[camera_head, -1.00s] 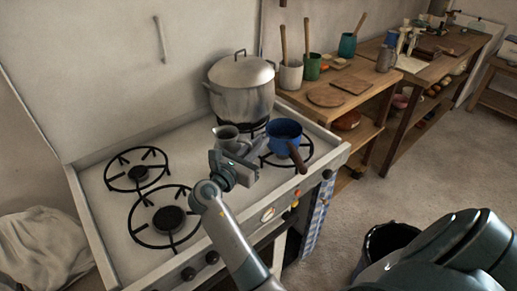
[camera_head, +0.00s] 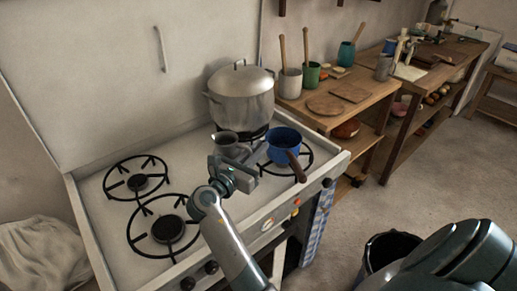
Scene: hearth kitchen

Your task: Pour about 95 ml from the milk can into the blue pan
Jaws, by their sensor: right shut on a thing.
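The milk can (camera_head: 225,139), a small grey metal vessel with a dark open mouth, is at the back of the stove, in front of the big pot. It looks about upright. My right gripper (camera_head: 244,158) is shut on it and hides its lower part, so I cannot tell whether it touches the stove. The pan's contents cannot be made out. My left gripper is out of view.
A large lidded steel pot (camera_head: 241,97) stands close behind the can. Two burners on the left (camera_head: 168,229) are bare. A wooden side table (camera_head: 365,103) with utensil cups and boards adjoins the stove. A dark bucket (camera_head: 392,246) stands on the floor at lower right.

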